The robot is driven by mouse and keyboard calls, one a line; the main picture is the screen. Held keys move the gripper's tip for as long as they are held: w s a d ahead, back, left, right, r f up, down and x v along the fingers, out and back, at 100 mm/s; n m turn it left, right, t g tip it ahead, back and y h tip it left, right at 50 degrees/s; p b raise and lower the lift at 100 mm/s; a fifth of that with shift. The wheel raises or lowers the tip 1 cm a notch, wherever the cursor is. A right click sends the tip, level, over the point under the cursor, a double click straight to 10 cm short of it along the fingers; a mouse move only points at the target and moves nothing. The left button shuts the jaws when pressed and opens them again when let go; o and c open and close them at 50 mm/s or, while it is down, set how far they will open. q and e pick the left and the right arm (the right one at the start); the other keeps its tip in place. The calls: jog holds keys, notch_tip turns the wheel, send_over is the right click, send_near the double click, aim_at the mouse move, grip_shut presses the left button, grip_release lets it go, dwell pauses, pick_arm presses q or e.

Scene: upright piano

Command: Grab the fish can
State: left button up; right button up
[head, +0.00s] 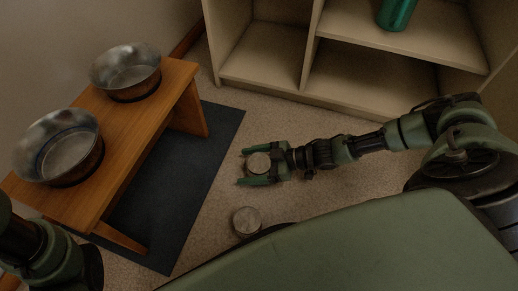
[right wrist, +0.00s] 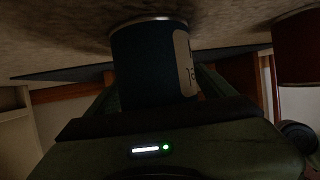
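My right gripper (head: 246,167) is low over the carpet, with its two green fingers spread on either side of a round can (head: 258,163). In the right wrist view this can is dark blue with a pale label (right wrist: 150,62) and stands between the fingers. A narrow gap seems to show beside the can, but firm contact cannot be told. A second can (head: 246,221) stands on the floor nearer my base; a reddish can (right wrist: 299,48) shows at the right edge of the wrist view. The lettering is too dark to tell which is fish. My left gripper is not in view.
A wooden stand (head: 128,124) with two metal bowls (head: 60,148) (head: 126,72) is on the left over a dark mat (head: 212,140). A beige shelf unit (head: 262,70) stands at the back with a green cylinder (head: 396,12). Carpet between mat and shelf is clear.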

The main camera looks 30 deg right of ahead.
jog(key=c, duration=1.5)
